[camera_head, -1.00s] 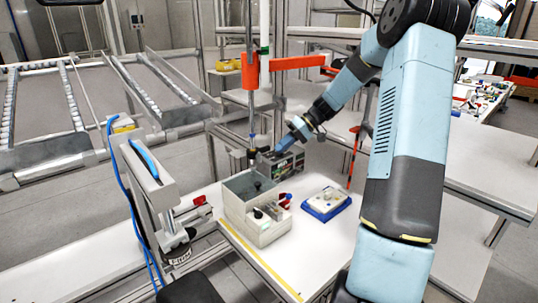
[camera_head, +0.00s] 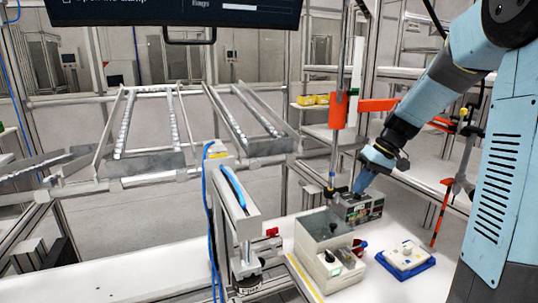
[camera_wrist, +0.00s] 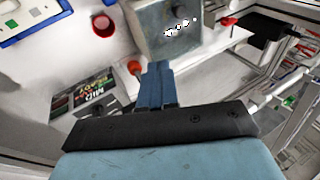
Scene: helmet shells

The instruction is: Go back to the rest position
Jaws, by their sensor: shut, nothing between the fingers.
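My gripper (camera_head: 363,182) is at the end of my blue arm, above the back of the white table, beside a grey box with a dark printed front (camera_head: 358,210). In the wrist view the blue fingers (camera_wrist: 155,75) are together with nothing between them. The printed box (camera_wrist: 98,105) lies left of the fingers in that view, and a grey control box (camera_wrist: 170,28) lies ahead of them. I cannot tell whether the fingers touch anything. No helmet shell is clearly seen.
A grey control box (camera_head: 325,240) and a blue-edged tray (camera_head: 405,258) stand on the table. A clamp-like stand (camera_head: 238,205) with a blue cable is to the left. An orange bracket (camera_head: 342,110) is on a post behind. Roller rails (camera_head: 175,120) stand at back left.

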